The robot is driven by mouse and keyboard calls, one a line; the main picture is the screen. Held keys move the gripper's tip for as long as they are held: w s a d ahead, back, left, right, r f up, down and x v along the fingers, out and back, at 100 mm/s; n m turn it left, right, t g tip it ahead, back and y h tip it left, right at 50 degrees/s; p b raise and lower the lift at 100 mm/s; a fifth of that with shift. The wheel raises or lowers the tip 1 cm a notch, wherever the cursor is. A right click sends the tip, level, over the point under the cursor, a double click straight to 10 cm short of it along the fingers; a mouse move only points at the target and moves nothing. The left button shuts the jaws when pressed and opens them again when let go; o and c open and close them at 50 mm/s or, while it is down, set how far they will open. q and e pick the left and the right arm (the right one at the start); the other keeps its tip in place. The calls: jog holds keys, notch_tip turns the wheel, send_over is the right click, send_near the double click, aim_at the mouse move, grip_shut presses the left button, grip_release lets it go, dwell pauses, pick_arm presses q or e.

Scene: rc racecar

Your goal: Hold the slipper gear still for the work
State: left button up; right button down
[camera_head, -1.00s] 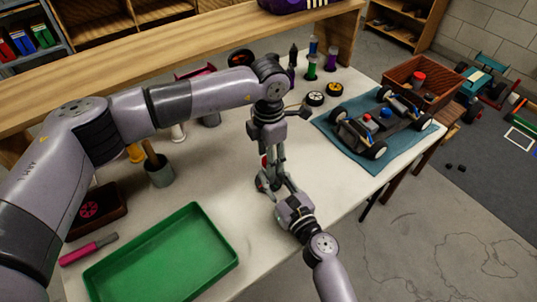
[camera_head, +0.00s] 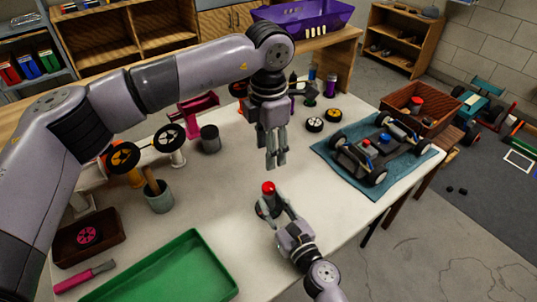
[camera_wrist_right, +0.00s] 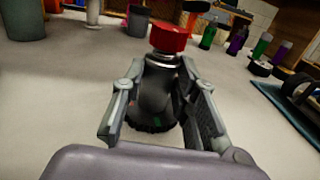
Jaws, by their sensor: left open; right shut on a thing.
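The slipper gear (camera_head: 263,210), a dark toothed piece, stands near the middle of the white table with a red knob (camera_head: 268,187) on top. In the right wrist view its dark body (camera_wrist_right: 158,92) is between my fingers, below a silver collar and the red knob (camera_wrist_right: 169,37). My right gripper (camera_head: 272,208) is shut on the gear from the near side. My left gripper (camera_head: 276,160) is open and empty, pointing down above and beyond the red knob, apart from it. The gear's underside is hidden.
A green tray (camera_head: 165,275) lies at the near left, beside a pink-handled tool (camera_head: 85,277). A grey cup (camera_head: 160,200) stands left. An RC car chassis (camera_head: 375,150) rests on a blue mat (camera_head: 335,168) at right. Bare table surrounds the gear.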

jog(key=c, duration=1.2)
grip_release()
jog(key=shift+s, duration=0.1)
jog(key=v, duration=1.2)
